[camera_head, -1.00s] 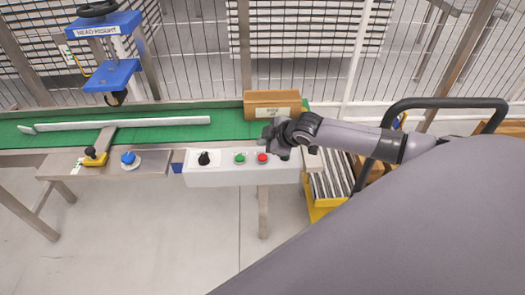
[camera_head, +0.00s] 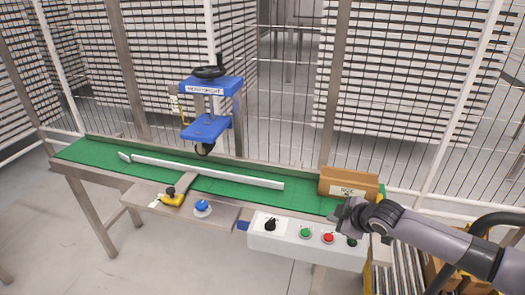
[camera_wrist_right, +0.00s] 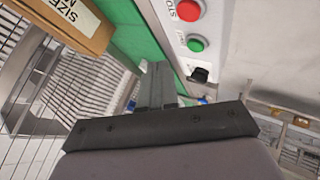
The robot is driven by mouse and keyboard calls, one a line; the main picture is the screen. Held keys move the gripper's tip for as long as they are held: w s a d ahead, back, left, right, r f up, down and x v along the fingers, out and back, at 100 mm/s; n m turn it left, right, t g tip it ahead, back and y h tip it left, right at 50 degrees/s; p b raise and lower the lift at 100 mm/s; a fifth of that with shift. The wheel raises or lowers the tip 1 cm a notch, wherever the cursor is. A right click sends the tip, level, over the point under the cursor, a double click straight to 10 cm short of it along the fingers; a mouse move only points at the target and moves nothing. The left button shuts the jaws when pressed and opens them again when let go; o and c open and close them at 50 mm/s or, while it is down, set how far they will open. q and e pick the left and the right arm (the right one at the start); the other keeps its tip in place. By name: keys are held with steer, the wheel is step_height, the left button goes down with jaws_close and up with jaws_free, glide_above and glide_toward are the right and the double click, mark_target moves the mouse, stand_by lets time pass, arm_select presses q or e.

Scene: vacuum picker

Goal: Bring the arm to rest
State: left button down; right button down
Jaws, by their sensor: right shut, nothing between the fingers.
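My right arm (camera_head: 445,250) comes in from the lower right in the head view. Its gripper (camera_head: 342,210) is at the right end of the green conveyor, by the control box and in front of the cardboard box. In the right wrist view the gripper's fingers (camera_wrist_right: 156,85) are together, with nothing between them. The right gripper is shut and empty. My left gripper is not in view.
The green conveyor (camera_head: 95,152) carries a cardboard box (camera_head: 348,183) and a long white bar (camera_head: 215,172). A white control box (camera_head: 290,245) has a black knob (camera_head: 270,225), green button (camera_head: 305,232) and red button (camera_head: 328,238). A blue vacuum picker (camera_head: 207,127) stands behind. Wire fencing lies beyond.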

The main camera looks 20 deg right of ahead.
steer(key=s+a+f+m+y, duration=0.1)
steer(key=s+a+f+y, duration=0.1)
steer(key=s+a+f, duration=0.35)
steer(key=s+a+f+m+y, duration=0.1)
steer(key=s+a+f+m, duration=0.1)
steer(key=s+a, duration=0.6)
steer(key=s+f+m+t+h, duration=0.1)
steer(key=s+m, duration=0.4)
steer(key=s, duration=0.6)
steer(key=shift+s+a+f+m+h, duration=0.3)
steer(key=shift+a+h, duration=0.1)
steer(key=shift+h, duration=0.3)
